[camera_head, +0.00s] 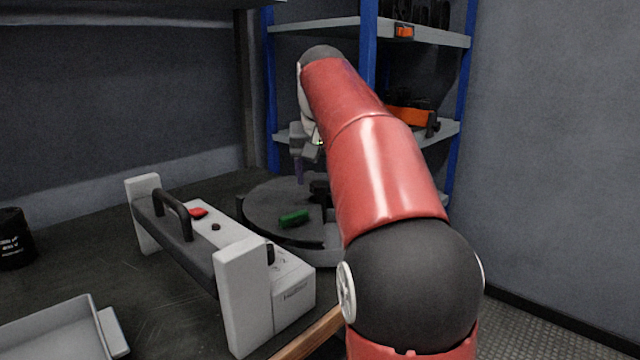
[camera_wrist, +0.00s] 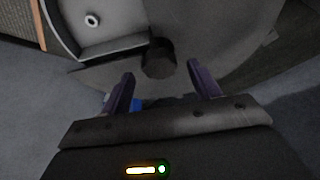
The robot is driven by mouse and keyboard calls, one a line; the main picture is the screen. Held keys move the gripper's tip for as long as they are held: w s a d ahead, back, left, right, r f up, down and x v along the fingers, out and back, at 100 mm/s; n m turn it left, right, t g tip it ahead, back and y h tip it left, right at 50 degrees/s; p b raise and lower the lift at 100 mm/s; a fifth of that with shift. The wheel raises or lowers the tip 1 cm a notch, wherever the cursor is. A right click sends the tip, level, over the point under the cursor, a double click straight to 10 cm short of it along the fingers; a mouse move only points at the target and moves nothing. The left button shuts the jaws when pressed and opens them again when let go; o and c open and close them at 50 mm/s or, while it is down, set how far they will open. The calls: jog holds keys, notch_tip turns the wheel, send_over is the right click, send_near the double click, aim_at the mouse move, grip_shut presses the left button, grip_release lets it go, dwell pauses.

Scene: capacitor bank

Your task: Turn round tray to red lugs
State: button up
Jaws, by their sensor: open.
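The round tray (camera_head: 262,208) is a dark grey disc on the bench, partly hidden by my arm. A green lug (camera_head: 294,218) lies on its near side. A dark upright knob (camera_head: 319,188) stands on it; it also shows in the wrist view (camera_wrist: 158,60). My gripper (camera_head: 300,172) is above the far part of the tray. In the wrist view my gripper (camera_wrist: 160,70) is open, with its two purple fingers apart on either side of the knob's line. I cannot tell whether they touch it. A pale ring-shaped piece (camera_wrist: 92,20) shows in a light compartment. No red lugs are discernible.
A white and black device (camera_head: 215,250) with a handle and a red button stands left of the tray. A grey bin (camera_head: 55,330) and a black canister (camera_head: 14,238) are further left. A blue-framed shelf (camera_head: 369,45) rises behind the tray.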

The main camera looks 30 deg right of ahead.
jog(key=shift+x, duration=0.75)
grip_shut()
